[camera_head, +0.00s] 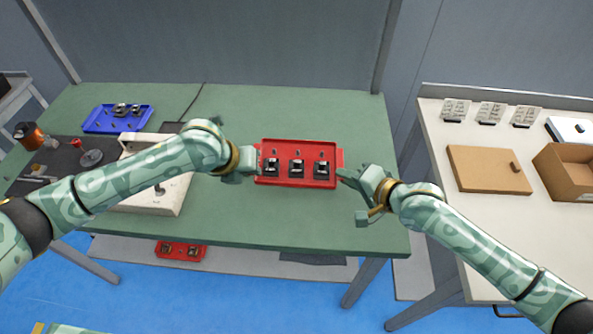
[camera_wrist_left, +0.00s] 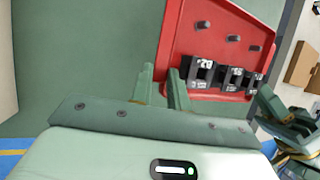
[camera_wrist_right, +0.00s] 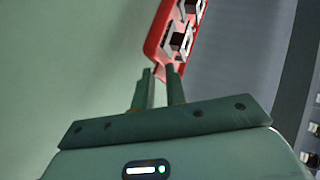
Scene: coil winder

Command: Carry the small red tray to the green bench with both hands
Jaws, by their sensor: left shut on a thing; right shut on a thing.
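The small red tray (camera_head: 297,184) is over the middle of the green bench (camera_head: 240,222) in the head view, holding several black parts. My left gripper (camera_head: 256,162) is shut on the tray's left end. My right gripper (camera_head: 345,170) is shut on its right end. In the left wrist view the tray (camera_wrist_left: 180,45) lies beyond the left fingertips (camera_wrist_left: 163,85). In the right wrist view the tray's end (camera_wrist_right: 155,45) is at the right fingertips (camera_wrist_right: 162,75). I cannot tell whether the tray touches the bench top.
A blue tray (camera_head: 133,119) with parts sits at the bench's back left. A white machine (camera_head: 135,200) stands behind my left arm. Another red tray (camera_head: 180,251) is on the lower shelf. A white table (camera_head: 450,180) at the right holds a board (camera_head: 485,170) and a cardboard box (camera_head: 570,172).

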